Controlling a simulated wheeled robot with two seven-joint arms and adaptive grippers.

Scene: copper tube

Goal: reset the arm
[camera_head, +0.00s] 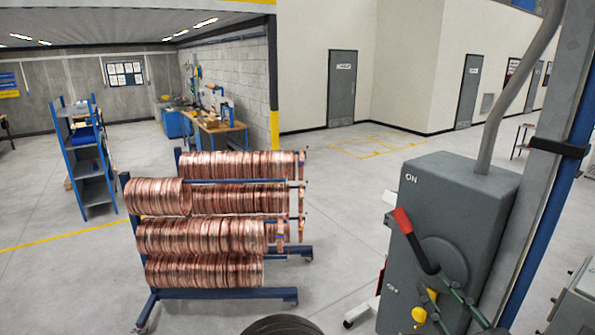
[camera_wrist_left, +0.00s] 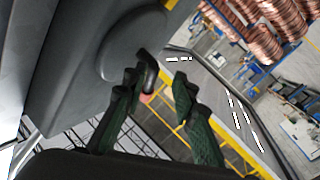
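A grey switch box (camera_head: 450,215) stands at the right in the head view. Its black lever with a red grip (camera_head: 402,221) tilts up and left, toward the upper "ON" label. In the left wrist view the black lever (camera_wrist_left: 149,70) comes off the box's round disc, with a bit of red at its end. My left gripper (camera_head: 437,290) has dark green fingers, below the red grip in the head view. In the left wrist view the fingers (camera_wrist_left: 160,78) are apart, with the lever close by the left finger. I cannot tell whether they touch. My right gripper is not in view.
A blue rack (camera_head: 222,294) with copper tube coils (camera_head: 200,236) stands left of the box. A yellow part (camera_head: 425,308) is low on the box front. A blue shelf (camera_head: 91,165) and a workbench (camera_head: 215,130) are farther back. The floor between rack and box is mostly clear.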

